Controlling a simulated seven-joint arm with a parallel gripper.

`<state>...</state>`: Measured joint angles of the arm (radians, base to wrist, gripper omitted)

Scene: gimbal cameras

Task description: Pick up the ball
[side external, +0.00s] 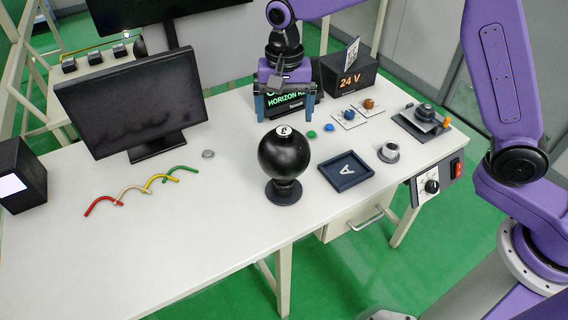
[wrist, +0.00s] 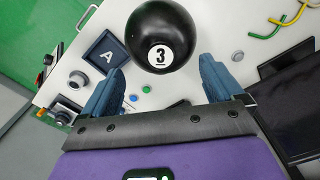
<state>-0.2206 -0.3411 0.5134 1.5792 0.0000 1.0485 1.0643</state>
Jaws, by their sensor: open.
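The ball (side external: 284,155) is black with a white spot marked 3. It rests on a dark stand with a round base (side external: 284,192) on the white table. In the wrist view the ball (wrist: 160,37) shows at the top middle, beyond the fingertips. My gripper (side external: 287,112) is open and empty, its blue fingers pointing down behind the ball in the side view. In the wrist view my gripper (wrist: 158,75) has its two fingers wide apart, with a gap between them and the ball.
A dark tray marked A (side external: 346,171) and a grey round piece (side external: 388,152) lie right of the ball. A monitor (side external: 133,100) stands left. A 24 V box (side external: 349,77) and a green-text display (side external: 291,98) stand at the back. Coloured wires (side external: 142,188) lie left; the front left table is clear.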

